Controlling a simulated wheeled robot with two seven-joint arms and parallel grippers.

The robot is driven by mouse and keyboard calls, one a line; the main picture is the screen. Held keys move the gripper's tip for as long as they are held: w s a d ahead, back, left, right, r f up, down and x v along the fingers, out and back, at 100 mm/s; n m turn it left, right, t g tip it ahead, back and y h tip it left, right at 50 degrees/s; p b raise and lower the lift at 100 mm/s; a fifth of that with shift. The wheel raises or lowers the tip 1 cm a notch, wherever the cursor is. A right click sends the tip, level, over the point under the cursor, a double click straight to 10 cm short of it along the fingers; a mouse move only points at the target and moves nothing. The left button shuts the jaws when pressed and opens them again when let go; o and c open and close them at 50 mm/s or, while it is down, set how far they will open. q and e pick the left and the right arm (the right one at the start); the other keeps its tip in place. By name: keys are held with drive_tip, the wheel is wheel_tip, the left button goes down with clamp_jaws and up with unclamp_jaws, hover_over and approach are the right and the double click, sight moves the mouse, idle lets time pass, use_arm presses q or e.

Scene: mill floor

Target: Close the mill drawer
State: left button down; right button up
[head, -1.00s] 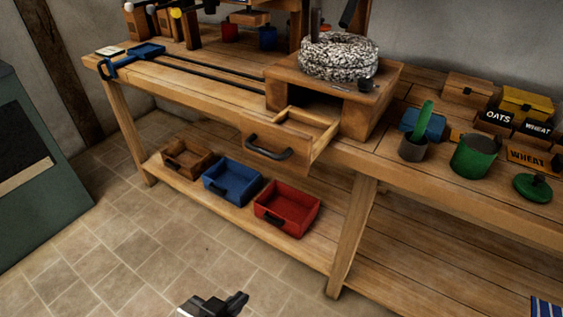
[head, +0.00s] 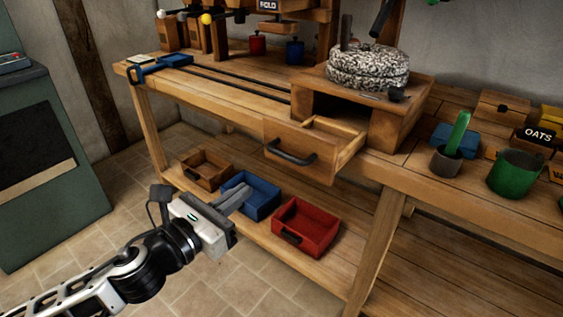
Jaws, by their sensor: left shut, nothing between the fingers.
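The mill drawer (head: 299,156) is wooden with a dark curved handle (head: 291,152) on its front. It is pulled out of the wooden mill box (head: 395,123), which carries a speckled grey millstone (head: 368,68), and juts past the bench's front edge. My left gripper (head: 237,197) is shut and empty. It is in front of the bench, lower and to the left of the drawer, and apart from the handle. In the picture its fingers overlap the blue bin on the lower shelf. My right gripper is not in view.
On the lower shelf are a brown bin (head: 207,169), a blue bin (head: 254,190) and a red bin (head: 306,226). A green pot (head: 515,174) and a grey cup (head: 446,161) stand right of the mill. A green cabinet (head: 45,160) is at the left. The space before the drawer looks clear.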

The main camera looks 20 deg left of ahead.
use_arm(q)
drive_tip(key=p+x, duration=0.1)
drive_tip(key=x, duration=1.1)
drive_tip(key=shift+w+d+f, duration=0.1)
drive_tip(key=shift+w, duration=0.2)
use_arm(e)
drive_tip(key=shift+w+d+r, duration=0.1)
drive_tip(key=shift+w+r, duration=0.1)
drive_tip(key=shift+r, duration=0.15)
use_arm(q)
drive_tip(key=shift+w, duration=0.1)
